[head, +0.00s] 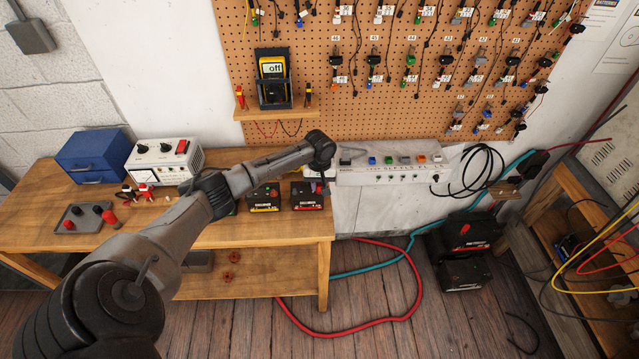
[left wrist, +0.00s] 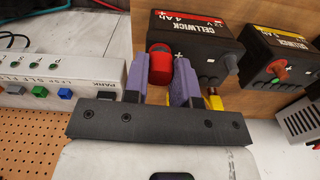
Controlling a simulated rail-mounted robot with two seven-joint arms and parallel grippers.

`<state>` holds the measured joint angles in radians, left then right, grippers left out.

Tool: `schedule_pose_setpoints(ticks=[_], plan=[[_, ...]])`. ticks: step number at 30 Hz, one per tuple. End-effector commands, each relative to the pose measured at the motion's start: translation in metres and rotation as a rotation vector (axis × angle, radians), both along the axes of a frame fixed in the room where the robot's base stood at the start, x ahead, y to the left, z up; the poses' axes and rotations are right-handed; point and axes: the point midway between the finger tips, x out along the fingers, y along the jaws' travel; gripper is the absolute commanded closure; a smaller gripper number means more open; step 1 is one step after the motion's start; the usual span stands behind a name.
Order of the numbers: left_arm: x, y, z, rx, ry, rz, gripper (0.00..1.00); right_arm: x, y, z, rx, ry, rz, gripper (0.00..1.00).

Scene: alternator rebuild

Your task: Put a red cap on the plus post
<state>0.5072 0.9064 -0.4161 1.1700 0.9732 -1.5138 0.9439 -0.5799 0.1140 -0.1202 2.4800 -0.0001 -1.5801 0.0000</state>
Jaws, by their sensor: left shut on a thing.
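The left wrist view shows a red cap (left wrist: 160,65) between the two purple fingers of my left gripper (left wrist: 163,82), which is shut on it. The cap is at the front of a black battery (left wrist: 200,42) with a red label, beside its plus mark. I cannot tell whether the cap touches the plus post, which is hidden. A yellow piece (left wrist: 215,101) shows just right of the fingers. In the head view this battery (head: 308,201) stands at the bench's right end, under my left wrist. My left fingers are mostly hidden there. My right gripper is not in view.
A second battery (head: 264,199) with a yellow label stands to the left. A grey tray (head: 85,228) holds black and red caps on the wooden bench (head: 200,236). A white switch panel (head: 395,176) is close right of my wrist. A pegboard (head: 400,100) hangs behind.

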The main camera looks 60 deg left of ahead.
Motion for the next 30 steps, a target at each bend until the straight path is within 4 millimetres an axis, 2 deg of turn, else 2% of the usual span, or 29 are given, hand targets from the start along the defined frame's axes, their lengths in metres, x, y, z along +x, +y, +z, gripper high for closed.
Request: schedule_pose_setpoints(ticks=[28,29,30], plan=[[0.0,0.0,-0.013,0.0,0.0,0.0,0.86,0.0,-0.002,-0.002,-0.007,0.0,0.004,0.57],[0.0,0.0,-0.013,0.0,0.0,0.0,0.74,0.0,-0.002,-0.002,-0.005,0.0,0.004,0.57],[0.0,0.0,-0.013,0.0,0.0,0.0,0.7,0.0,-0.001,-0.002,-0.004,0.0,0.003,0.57]])
